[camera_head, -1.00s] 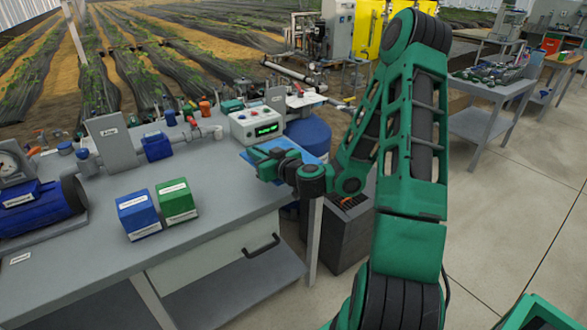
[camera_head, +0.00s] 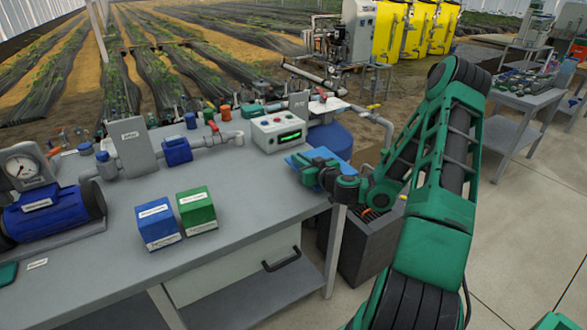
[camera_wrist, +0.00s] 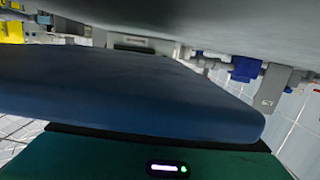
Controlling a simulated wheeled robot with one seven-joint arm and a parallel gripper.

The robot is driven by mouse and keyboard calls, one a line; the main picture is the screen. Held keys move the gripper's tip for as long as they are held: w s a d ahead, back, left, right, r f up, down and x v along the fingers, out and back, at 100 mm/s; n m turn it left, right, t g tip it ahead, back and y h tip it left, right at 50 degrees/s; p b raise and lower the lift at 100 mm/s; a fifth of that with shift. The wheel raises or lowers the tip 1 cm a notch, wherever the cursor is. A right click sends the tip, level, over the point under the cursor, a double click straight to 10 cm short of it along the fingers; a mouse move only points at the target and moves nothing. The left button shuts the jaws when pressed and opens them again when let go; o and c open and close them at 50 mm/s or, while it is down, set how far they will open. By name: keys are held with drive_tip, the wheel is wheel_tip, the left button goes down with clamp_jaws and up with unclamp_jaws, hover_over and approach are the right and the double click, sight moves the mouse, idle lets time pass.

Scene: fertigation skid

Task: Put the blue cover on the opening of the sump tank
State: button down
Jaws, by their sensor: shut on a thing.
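The blue cover (camera_head: 336,164) is a flat slab held by my gripper (camera_head: 305,164) at the right end of the grey bench. My gripper is shut on it. In the wrist view the cover (camera_wrist: 120,88) fills the middle, above the green gripper body (camera_wrist: 110,160); the fingertips are hidden there. A round blue tank (camera_head: 333,139) shows just behind the cover, partly hidden by it; I cannot tell whether this is the sump tank, and no opening shows on it. The cover looks apart from the bench top, but its gap to the tank cannot be told.
A control box (camera_head: 277,131) with a green display stands left of the cover. A blue box (camera_head: 157,225) and a green box (camera_head: 197,211) sit on the bench (camera_head: 100,290). A dark grey bin (camera_head: 365,250) stands on the floor below my arm.

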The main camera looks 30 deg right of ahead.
sight(293, 168)
drive_tip(key=shift+w+a+f, duration=0.1)
drive_tip(key=shift+a+f, duration=0.2)
drive_tip(key=shift+f, duration=0.35)
drive_tip(key=shift+w+a+f, duration=0.1)
drive_tip(key=shift+a+f, duration=0.2)
drive_tip(key=shift+f, duration=0.3)
drive_tip(key=shift+w+a+f, duration=0.1)
drive_tip(key=shift+a+f, duration=0.2)
drive_tip(key=shift+f, duration=0.35)
drive_tip(key=shift+f, duration=0.15)
drive_tip(key=c, duration=1.8)
unclamp_jaws()
drive_tip(key=shift+c, duration=0.2)
